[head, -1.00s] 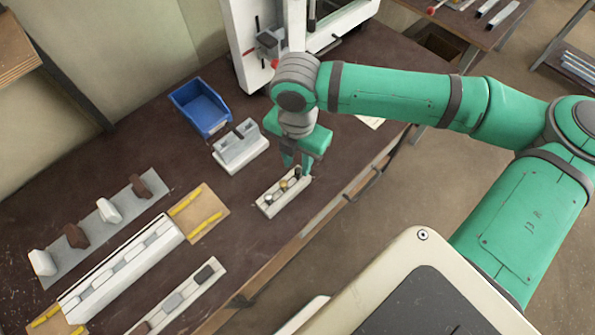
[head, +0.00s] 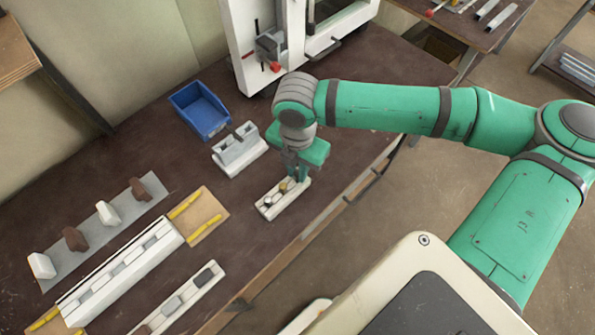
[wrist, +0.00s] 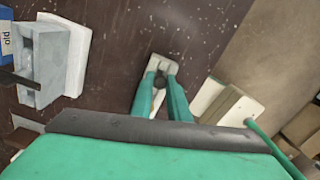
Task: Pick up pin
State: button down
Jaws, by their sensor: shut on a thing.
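A white pin rack (head: 267,212) lies on the bench below my gripper. In the head view a brass-coloured pin (head: 283,187) and a grey pin (head: 268,200) stand in it. My gripper (head: 297,179) points down at the rack's right end. In the wrist view its green fingers (wrist: 160,82) are shut on a dark round pin (wrist: 159,83). The fingers hide that pin in the head view. A pale piece of the rack (wrist: 160,64) shows just beyond the fingertips. I cannot tell whether the held pin is clear of its hole.
A grey clamp block on a white base (head: 238,152) stands close to the left of the rack. A blue bin (head: 201,110) is behind it, and a white-framed machine (head: 245,60) stands at the back.

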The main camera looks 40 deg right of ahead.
jog(key=shift+r, duration=0.1)
jog(key=shift+r, duration=0.25)
jog(key=r, duration=0.3)
jog(key=shift+s+d+r, duration=0.1)
jog(key=shift+s, duration=0.2)
jog(key=s+d+r, duration=0.1)
jog(key=s+r, duration=0.8)
jog(key=s, duration=0.4)
jog(key=shift+s+d, duration=0.15)
jog(key=shift+d, duration=0.15)
